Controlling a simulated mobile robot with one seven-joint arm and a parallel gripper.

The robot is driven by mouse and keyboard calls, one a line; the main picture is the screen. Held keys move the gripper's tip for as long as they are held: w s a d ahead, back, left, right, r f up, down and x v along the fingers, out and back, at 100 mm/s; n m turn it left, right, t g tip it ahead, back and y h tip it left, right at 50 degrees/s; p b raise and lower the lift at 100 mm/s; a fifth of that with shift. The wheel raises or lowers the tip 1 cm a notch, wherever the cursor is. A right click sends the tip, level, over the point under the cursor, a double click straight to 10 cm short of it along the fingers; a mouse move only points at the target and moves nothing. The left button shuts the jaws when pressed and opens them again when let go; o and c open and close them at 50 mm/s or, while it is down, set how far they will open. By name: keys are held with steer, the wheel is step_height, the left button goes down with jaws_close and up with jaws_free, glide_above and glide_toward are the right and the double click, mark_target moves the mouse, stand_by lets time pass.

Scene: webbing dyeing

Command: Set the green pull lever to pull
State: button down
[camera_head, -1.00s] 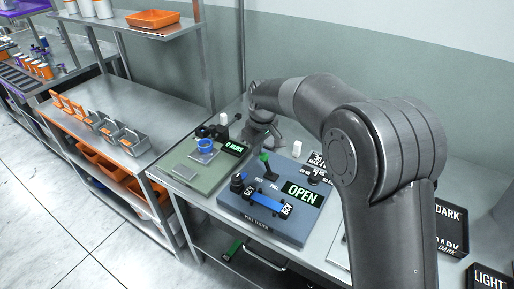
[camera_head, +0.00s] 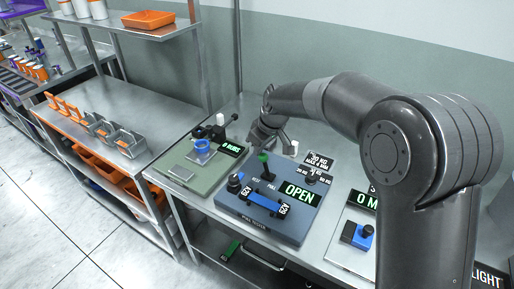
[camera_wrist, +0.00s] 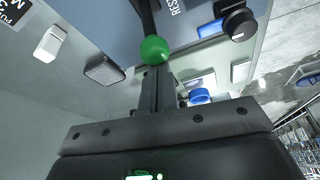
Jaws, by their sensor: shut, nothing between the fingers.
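The green pull lever has a round green knob (camera_head: 263,157) on a dark stalk. It stands on the blue-grey panel (camera_head: 295,231), behind the blue bar (camera_head: 264,203) and the green OPEN display (camera_head: 300,193). The word PULL is printed near its base. In the wrist view the knob (camera_wrist: 154,50) is close to my fingertips, with its dark stalk running up the picture. My gripper (camera_wrist: 156,72) is shut and empty, its tips at or just beside the knob; I cannot tell whether they touch. In the head view my gripper (camera_head: 258,142) is by the knob, partly hidden by my wrist.
A green panel (camera_head: 181,180) with a blue ring (camera_head: 203,148) stands to the left. A panel with a blue block (camera_head: 358,235) is to the right. A black knob (camera_head: 234,183) sits beside the blue bar. A white block (camera_head: 293,148) stands behind.

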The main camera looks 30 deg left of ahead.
steer(key=d+y, duration=0.4)
steer(key=d, duration=0.2)
steer(key=shift+d, duration=0.35)
stand_by(0.5)
steer(key=shift+d+f, duration=0.15)
steer(key=shift+d, duration=0.1)
stand_by(0.4)
steer(key=a+r, duration=0.3)
steer(key=a, duration=0.1)
steer(key=d+r, duration=0.5)
steer(key=d, duration=0.3)
steer(key=shift+r, duration=0.4)
